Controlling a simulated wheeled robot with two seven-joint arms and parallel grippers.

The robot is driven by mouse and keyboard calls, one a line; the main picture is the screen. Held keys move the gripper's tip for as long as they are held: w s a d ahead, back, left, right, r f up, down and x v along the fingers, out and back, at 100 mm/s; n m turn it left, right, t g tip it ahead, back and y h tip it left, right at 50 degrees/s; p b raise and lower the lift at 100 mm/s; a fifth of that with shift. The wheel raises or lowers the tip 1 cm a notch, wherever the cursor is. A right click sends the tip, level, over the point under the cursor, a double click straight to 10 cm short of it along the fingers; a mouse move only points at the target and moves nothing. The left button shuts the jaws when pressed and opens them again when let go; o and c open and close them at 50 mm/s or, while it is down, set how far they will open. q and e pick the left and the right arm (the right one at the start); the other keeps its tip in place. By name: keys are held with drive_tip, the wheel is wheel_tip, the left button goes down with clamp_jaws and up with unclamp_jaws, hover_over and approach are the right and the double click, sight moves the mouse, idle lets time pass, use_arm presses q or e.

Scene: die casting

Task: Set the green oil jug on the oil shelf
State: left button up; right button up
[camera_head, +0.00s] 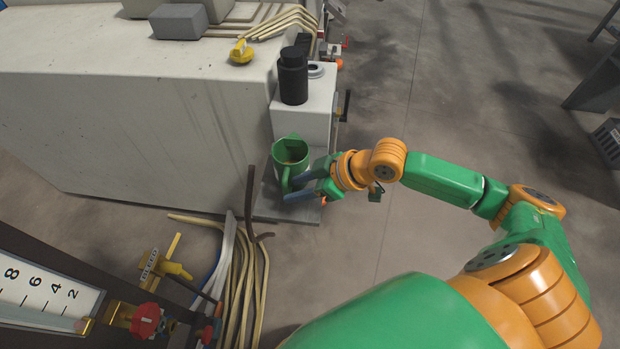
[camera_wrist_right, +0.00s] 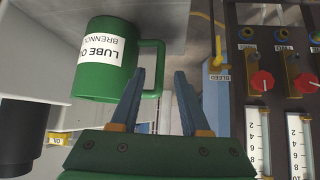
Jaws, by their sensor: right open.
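The green oil jug (camera_head: 291,153) stands upright, its open top visible, on a grey shelf plate (camera_head: 288,214) beside a white box. In the right wrist view the jug (camera_wrist_right: 97,80) shows a white label reading "LUBE OI". My right gripper (camera_head: 296,192) is open at the jug's handle side. In the wrist view its two blue fingers (camera_wrist_right: 160,72) are apart, and the handle's outer bar appears in the gap between them. I cannot tell whether a finger touches the handle. My left gripper is out of view.
A black canister (camera_head: 293,78) stands on the white box (camera_head: 304,118) behind the jug. Several hoses (camera_head: 243,275) hang near the shelf's left. A panel with a gauge (camera_head: 45,285) and red knob (camera_head: 146,320) is at lower left.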

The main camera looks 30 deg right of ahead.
drive_tip(key=v, duration=0.4)
drive_tip(key=shift+s+d+r, duration=0.15)
drive_tip(key=shift+s+r, duration=0.1)
drive_tip(key=shift+r, duration=0.05)
